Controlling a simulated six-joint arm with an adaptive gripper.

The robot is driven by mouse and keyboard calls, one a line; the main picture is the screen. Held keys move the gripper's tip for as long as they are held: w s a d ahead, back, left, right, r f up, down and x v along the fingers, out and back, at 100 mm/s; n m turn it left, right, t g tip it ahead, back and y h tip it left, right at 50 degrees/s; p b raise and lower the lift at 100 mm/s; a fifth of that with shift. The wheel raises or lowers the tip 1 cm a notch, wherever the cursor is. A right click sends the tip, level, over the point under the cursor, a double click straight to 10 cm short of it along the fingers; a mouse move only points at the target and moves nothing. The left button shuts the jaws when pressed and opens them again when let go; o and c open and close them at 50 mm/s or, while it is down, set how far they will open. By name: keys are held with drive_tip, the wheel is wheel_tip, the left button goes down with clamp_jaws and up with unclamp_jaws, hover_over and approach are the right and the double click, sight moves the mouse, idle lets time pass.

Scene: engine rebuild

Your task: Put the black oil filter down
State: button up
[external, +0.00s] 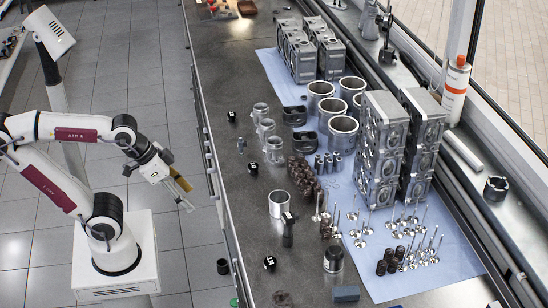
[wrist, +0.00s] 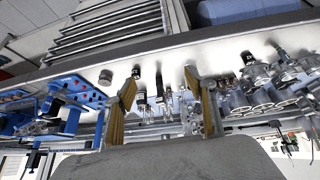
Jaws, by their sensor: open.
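My gripper (external: 187,197) hangs over the floor to the left of the bench, clear of it. In the wrist view my gripper's two tan fingers (wrist: 161,92) stand apart with nothing held between them. Another black round part (external: 496,188) sits on the window ledge at the right; I cannot tell for certain which is the filter. The wrist view does not show the filter clearly.
The metal bench (external: 225,75) holds a blue mat (external: 380,284) with engine blocks (external: 385,140), cylinder liners (external: 342,134) and several valves. The bench's left strip is mostly clear.

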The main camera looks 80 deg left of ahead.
drive_tip(key=s+a, duration=0.2)
drive_tip(key=shift+s+f+g+y, duration=0.2)
drive_tip(key=shift+s+g+y, duration=0.1)
drive_tip(key=shift+s, duration=0.1)
idle(4.7)
drive_tip(key=o, duration=1.3)
drive_tip(key=shift+d, duration=0.1)
